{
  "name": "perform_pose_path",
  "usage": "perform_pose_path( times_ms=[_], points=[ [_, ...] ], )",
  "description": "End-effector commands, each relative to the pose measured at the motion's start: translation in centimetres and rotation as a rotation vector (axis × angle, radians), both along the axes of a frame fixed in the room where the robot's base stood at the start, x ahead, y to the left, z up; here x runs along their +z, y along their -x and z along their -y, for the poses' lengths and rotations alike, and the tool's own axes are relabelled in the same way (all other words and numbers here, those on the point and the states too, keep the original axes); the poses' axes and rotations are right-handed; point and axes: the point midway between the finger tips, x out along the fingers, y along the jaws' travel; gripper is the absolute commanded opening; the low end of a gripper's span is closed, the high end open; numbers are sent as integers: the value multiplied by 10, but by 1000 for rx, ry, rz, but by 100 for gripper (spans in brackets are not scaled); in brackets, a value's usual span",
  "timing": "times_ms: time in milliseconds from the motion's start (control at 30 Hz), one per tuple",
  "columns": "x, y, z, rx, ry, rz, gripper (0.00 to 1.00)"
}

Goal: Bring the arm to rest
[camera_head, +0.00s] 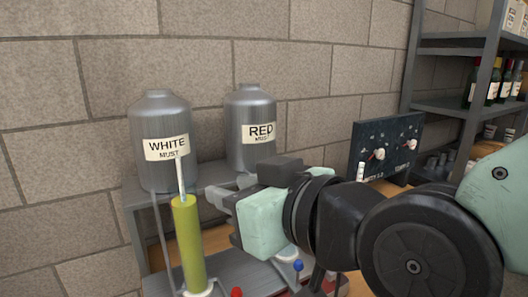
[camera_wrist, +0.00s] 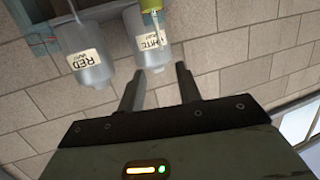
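My arm reaches in from the right in the head view, with my gripper (camera_head: 222,200) pointing left in front of the metal tanks. In the wrist view my gripper (camera_wrist: 158,80) has its two fingers apart with nothing between them, so it is open and empty. The fingers point toward the brick wall and the tanks, which appear upside down there. In the head view the gripper is to the right of a tall yellow-green cylinder (camera_head: 188,245) and seems apart from it.
The WHITE must tank (camera_head: 160,110) and RED must tank (camera_head: 250,105) stand on a grey stand (camera_head: 135,192). A dark panel with knobs (camera_head: 400,140) stands behind my arm. A shelf (camera_head: 455,105) with bottles is at right. A blue knob (camera_head: 298,265) is below my gripper.

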Motion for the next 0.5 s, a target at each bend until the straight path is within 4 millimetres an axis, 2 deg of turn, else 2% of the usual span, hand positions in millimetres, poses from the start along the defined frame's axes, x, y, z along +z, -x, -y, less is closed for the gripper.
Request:
perform_pose_path(
  times_ms=[100, 167, 300, 400, 500],
  points=[
    [-51, 5, 21, 16, 167, -189, 34],
    [-76, 12, 36, 20, 258, -291, 34],
    [-126, 35, 81, 9, 467, -536, 34],
    [-150, 56, 118, -12, 608, -701, 34],
    [-164, 75, 150, -38, 724, -835, 34]
  ],
)
